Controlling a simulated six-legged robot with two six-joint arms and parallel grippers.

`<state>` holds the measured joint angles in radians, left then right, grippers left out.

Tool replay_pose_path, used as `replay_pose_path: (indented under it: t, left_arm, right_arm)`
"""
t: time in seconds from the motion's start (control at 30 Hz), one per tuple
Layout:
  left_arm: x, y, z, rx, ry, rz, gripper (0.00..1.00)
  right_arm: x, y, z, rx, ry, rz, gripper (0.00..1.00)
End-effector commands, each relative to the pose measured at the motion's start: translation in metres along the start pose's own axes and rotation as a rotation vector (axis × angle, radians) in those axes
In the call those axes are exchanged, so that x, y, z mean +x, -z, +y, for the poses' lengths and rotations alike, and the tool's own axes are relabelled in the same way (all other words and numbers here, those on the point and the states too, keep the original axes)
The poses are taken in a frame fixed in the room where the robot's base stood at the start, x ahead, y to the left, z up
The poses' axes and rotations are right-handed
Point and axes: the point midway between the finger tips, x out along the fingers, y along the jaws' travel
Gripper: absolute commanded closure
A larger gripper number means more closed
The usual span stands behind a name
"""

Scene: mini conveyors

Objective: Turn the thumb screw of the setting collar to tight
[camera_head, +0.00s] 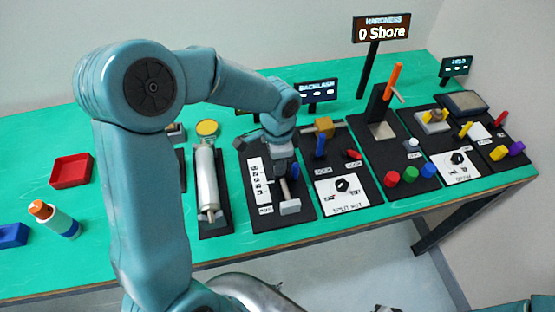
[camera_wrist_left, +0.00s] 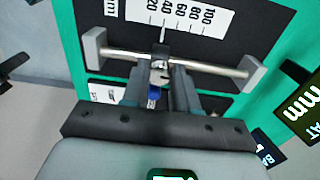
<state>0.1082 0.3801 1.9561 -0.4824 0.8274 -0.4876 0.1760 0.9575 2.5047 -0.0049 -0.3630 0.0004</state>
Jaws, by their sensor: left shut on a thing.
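In the head view the rod's front end block (camera_head: 290,207) shows, and my gripper hides the collar. My left gripper (camera_head: 281,160) is over the rod from above. In the left wrist view its two fingers (camera_wrist_left: 160,88) are closed around a small grey thumb screw (camera_wrist_left: 160,74) at the collar. A bit of blue shows between the fingers. The screw's tightness cannot be told. My right gripper is not in view.
A silver cylinder fixture (camera_head: 206,178) stands left of the scale board. A board with a black knob (camera_head: 343,185) and a blue post (camera_head: 320,146) stands to the right.

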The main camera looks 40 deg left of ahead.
Motion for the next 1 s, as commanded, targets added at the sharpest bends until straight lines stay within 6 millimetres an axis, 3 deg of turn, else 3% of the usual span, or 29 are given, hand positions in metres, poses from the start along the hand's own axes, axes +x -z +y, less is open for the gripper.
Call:
replay_pose_path:
  t: [0.43,0.47,0.83,1.0]
  left_arm:
    - [0.001,0.002,0.001,0.011,0.0,0.006,1.0]
    - [0.001,0.002,0.001,0.011,0.0,0.006,0.62]
    - [-0.004,0.001,0.0,0.009,0.002,0.003,0.61]
    - [-0.033,0.002,-0.001,0.008,0.005,0.008,0.61]
  right_arm:
    - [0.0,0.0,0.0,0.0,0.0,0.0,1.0]
    - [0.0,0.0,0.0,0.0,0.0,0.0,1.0]
    - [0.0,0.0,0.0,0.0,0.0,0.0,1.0]
    - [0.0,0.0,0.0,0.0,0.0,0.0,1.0]
